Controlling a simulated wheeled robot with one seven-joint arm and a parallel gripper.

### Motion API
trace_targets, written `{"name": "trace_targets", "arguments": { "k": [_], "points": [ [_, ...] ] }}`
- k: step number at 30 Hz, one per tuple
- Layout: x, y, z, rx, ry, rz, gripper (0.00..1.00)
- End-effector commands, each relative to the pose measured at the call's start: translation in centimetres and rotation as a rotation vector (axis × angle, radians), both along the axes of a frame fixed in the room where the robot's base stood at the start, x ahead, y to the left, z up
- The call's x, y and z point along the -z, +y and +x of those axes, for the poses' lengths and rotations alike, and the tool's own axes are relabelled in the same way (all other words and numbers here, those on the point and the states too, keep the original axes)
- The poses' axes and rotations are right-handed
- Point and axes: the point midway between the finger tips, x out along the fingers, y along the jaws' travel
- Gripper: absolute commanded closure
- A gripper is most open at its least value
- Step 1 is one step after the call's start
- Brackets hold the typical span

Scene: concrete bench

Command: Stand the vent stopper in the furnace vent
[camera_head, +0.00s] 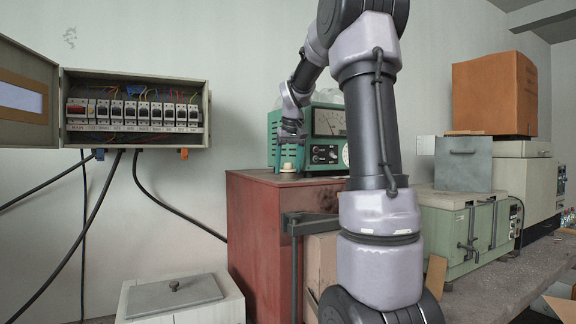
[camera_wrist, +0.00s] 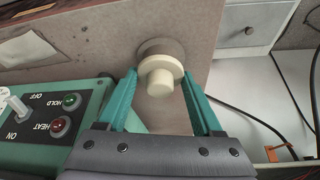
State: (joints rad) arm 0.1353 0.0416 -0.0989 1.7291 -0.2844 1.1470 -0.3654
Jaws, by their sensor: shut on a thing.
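The vent stopper (camera_wrist: 162,82) is cream, with a wide round flange and a narrower knob. In the wrist view it sits between the teal fingertips of my gripper (camera_wrist: 160,76), which is shut on it at the flange. A round grey-brown shape (camera_wrist: 150,47) shows just behind the stopper, partly hidden by it; I cannot tell if it is the vent's opening or a rim. In the head view the stopper (camera_head: 287,168) is small and pale at the top of the red cabinet (camera_head: 262,230), below my gripper (camera_head: 288,158). Whether it touches the top is unclear.
A green meter unit (camera_head: 325,138) with switches stands close beside my gripper; its panel (camera_wrist: 60,125) fills the wrist view's lower left. A cream box (camera_head: 215,310) with a grey lid stands low at the left. An open breaker box (camera_head: 135,85) with hanging cables is on the wall.

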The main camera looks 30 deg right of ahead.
Motion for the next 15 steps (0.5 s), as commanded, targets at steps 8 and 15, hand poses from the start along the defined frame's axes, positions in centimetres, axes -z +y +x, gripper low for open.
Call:
{"name": "trace_targets", "arguments": {
  "k": [8,15],
  "points": [
    [0.14,0.00,-0.01,0.000,0.000,0.000,0.82],
    [0.14,0.01,0.00,0.000,0.000,0.000,0.00]
  ]
}}
